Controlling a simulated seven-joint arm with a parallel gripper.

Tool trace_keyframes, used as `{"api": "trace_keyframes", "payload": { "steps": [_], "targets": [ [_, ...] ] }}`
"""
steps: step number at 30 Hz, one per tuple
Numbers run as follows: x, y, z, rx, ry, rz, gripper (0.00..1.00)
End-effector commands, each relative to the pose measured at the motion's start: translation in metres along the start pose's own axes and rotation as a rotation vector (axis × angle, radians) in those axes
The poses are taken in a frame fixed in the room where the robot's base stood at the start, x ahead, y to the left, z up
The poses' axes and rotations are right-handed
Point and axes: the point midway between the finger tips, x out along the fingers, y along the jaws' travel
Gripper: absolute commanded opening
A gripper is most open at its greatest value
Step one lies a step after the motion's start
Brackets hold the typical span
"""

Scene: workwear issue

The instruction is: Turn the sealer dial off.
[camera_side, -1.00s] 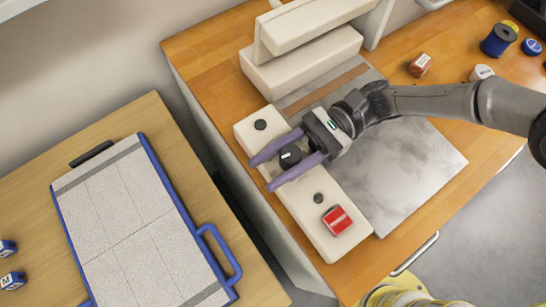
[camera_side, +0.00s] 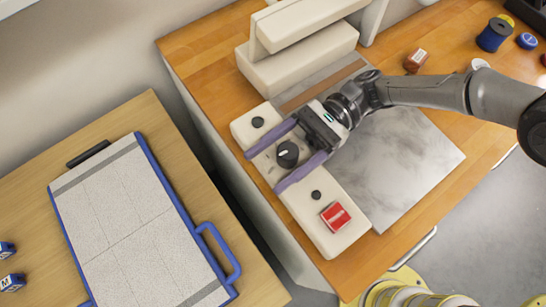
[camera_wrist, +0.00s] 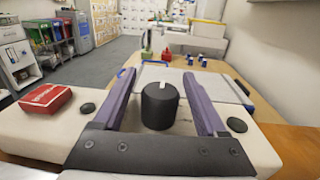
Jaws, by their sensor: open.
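The sealer dial (camera_side: 288,154) is a round black knob with a white pointer mark, on the cream control panel (camera_side: 325,215) of the sealer. In the side view its mark points toward the left. In the wrist view the dial (camera_wrist: 160,108) stands upright with the white mark on its top. My gripper (camera_side: 264,172) is open, with one purple finger on each side of the dial. The wrist view shows my gripper's fingers (camera_wrist: 158,76) apart from the dial, with a gap on both sides. Any printed dial positions are too small to read.
The cream sealer body (camera_side: 300,62) rises behind, beside a grey metal plate (camera_side: 415,160). A blue-edged board (camera_side: 236,265) lies on the neighbouring table. Spools and small items stand at the upper right.

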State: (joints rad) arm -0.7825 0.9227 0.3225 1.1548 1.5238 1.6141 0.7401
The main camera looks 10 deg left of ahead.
Motion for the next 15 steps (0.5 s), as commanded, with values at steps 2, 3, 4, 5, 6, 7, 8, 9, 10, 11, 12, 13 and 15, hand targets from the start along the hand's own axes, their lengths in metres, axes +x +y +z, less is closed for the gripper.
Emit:
{"api": "trace_keyframes", "payload": {
  "steps": [2,3,4,5,6,7,8,9,10,11,12,13,15],
  "targets": [
    [-0.009,-0.001,0.0,0.0,0.001,-0.003,0.74],
    [-0.015,-0.001,0.0,0.0,0.001,-0.003,0.74],
    [-0.02,-0.001,0.0,0.0,0.001,-0.004,0.74],
    [-0.026,-0.001,0.0,0.0,0.0,-0.004,0.74],
    [-0.034,-0.001,0.0,-0.001,0.0,-0.004,0.74],
    [-0.041,-0.001,0.0,-0.001,0.001,-0.005,0.74],
    [-0.048,-0.001,0.0,0.0,0.001,-0.005,0.74],
    [-0.057,-0.001,0.0,0.001,0.0,-0.005,0.74],
    [-0.064,-0.001,-0.001,0.001,0.001,-0.005,0.74],
    [-0.071,-0.001,-0.001,0.001,0.001,-0.005,0.74],
    [-0.08,-0.001,0.0,0.0,0.0,-0.005,0.74],
    [-0.086,-0.001,0.0,-0.001,0.0,-0.004,0.74],
    [-0.099,-0.001,0.0,-0.001,0.0,-0.004,0.74]
  ]
}}
